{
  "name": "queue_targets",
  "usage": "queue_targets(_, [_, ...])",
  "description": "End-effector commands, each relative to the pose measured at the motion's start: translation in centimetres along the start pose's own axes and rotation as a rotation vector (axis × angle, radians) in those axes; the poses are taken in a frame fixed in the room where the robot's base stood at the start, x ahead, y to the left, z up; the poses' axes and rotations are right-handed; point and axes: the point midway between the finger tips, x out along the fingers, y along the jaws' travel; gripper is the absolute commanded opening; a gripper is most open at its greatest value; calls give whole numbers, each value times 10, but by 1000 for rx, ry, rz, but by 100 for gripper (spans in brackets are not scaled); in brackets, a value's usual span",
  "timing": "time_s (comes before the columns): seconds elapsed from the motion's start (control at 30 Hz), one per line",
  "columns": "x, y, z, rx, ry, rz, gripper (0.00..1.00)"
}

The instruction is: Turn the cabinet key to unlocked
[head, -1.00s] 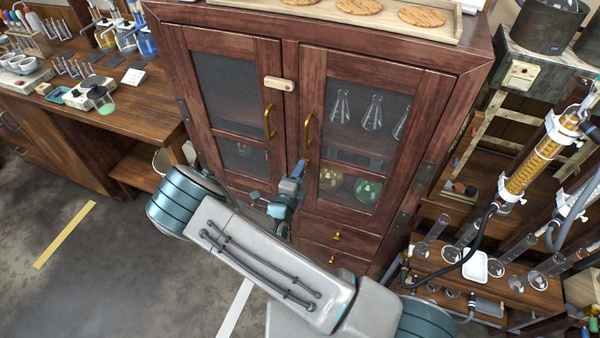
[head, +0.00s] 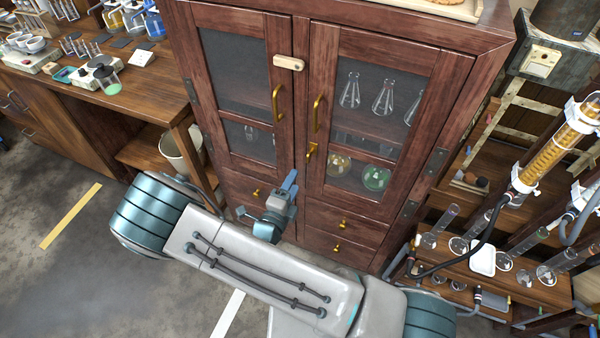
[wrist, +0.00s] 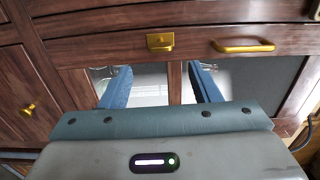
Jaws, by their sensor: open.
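The brass cabinet key (head: 311,152) sits in the right door of the dark red wooden cabinet (head: 292,60), just below that door's brass handle (head: 317,113). In the wrist view the key (wrist: 160,42) shows against its brass plate, beyond and roughly between my fingertips. I cannot tell from its shape whether it stands at locked or unlocked. My gripper (head: 288,186) is below and left of the key in the head view, with a visible gap. In the wrist view my gripper (wrist: 162,72) has its two blue fingers apart, with nothing between them.
A pale wooden latch piece (head: 289,63) is at the top of the doors. The left door has its own brass handle (head: 277,103). Brass-knobbed drawers (head: 340,224) lie below. A wooden bench (head: 130,90) stands left, and a glassware rack (head: 500,270) stands right.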

Motion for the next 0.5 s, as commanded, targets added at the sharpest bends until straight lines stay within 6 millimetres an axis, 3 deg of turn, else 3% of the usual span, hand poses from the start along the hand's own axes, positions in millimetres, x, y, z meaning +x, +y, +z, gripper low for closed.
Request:
queue_targets(0.2, [-24,0,1,0,-1,0,56])
queue_targets(0.5, [-28,0,0,-1,1,0,56])
